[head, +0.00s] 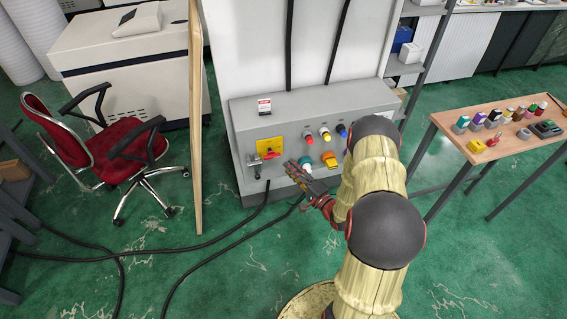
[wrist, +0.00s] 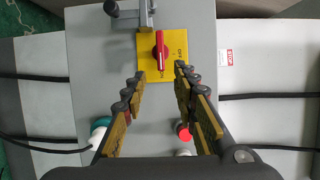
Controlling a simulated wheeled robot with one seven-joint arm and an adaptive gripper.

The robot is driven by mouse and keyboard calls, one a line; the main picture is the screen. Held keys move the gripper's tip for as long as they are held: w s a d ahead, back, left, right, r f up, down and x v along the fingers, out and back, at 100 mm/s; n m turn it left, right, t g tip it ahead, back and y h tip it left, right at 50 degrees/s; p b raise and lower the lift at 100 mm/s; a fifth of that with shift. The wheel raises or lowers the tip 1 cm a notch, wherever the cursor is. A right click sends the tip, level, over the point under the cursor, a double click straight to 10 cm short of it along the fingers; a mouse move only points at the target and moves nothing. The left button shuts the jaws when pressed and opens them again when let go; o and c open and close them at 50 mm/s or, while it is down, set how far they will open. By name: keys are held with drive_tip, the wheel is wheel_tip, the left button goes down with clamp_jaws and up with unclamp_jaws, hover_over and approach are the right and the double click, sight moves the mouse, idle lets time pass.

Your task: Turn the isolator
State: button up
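The isolator has a red handle (head: 270,153) on a yellow square plate (head: 263,145), on the front of a grey control box (head: 240,120). In the wrist view the red handle (wrist: 159,48) lies lengthwise up and down the picture, over the yellow plate (wrist: 147,66). My gripper (head: 292,167) is in front of the box, to the right of the isolator in the head view. In the wrist view its two fingers (wrist: 159,74) are spread with nothing between them. The handle is beyond the fingertips, roughly centred on the gap, and appears untouched.
Red (head: 308,139), white (head: 325,135) and blue (head: 342,130) buttons sit right of the isolator. Green (head: 305,162) and orange (head: 329,159) connectors are below them. A metal latch (head: 254,160) is beside the plate. A wooden panel edge (head: 196,120) stands left; a table (head: 460,120) with small items stands right.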

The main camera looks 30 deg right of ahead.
drive_tip(key=shift+s+d, duration=0.1)
drive_tip(key=shift+s, duration=1.1)
